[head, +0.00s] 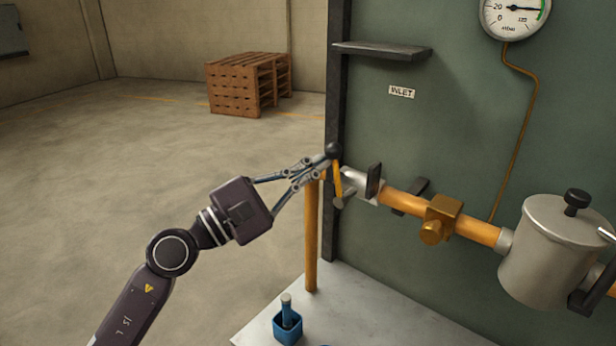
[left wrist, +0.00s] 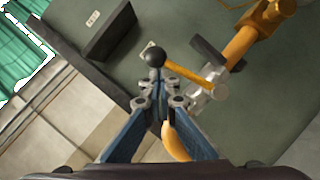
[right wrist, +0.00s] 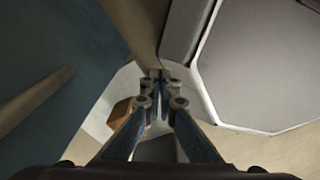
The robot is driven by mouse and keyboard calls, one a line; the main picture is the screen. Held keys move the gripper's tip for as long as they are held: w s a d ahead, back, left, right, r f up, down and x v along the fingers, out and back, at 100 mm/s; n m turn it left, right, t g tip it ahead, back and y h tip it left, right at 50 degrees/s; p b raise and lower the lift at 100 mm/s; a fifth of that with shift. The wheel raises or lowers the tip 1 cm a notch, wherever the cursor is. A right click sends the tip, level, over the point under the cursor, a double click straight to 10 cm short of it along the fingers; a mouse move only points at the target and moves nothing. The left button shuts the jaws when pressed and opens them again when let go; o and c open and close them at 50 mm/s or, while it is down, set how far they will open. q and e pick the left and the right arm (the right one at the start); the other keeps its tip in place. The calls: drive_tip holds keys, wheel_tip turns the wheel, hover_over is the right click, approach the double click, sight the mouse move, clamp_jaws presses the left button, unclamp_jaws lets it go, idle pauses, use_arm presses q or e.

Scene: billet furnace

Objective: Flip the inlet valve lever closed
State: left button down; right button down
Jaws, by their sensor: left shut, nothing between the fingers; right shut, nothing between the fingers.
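The inlet valve lever (head: 337,181) is a thin yellow bar with a black ball knob (head: 333,150). It stands up from the silver valve body (head: 362,186), roughly crosswise to the orange pipe in the head view. My left gripper (head: 326,161) is shut and empty, its fingertips right beside the knob; I cannot tell whether they touch. In the left wrist view the knob (left wrist: 155,55) sits just beyond the fingertips, and the lever (left wrist: 188,74) runs right to the valve. My right gripper (right wrist: 161,84) is shut and empty, away from the valve; the head view does not show it.
The orange pipe (head: 477,232) runs right to a grey canister (head: 545,250) and has a brass fitting (head: 441,216). A dark shelf (head: 383,50) and an INLET label (head: 401,92) are above. A blue holder (head: 287,328) stands on the base plate (head: 372,318). Open floor lies left.

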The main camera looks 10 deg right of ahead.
use_arm(q)
drive_tip(key=shift+s+d+r+m+g+b, duration=0.2)
drive_tip(key=shift+s+d+m+g+b, duration=0.1)
drive_tip(key=shift+m, duration=0.4)
drive_tip(key=shift+s+d+r+m+g+b, duration=0.15)
drive_tip(key=shift+s+d+r+m+g, duration=0.1)
drive_tip(key=shift+m, duration=0.45)
drive_tip(key=shift+f, duration=0.1)
drive_tip(key=v, duration=1.2)
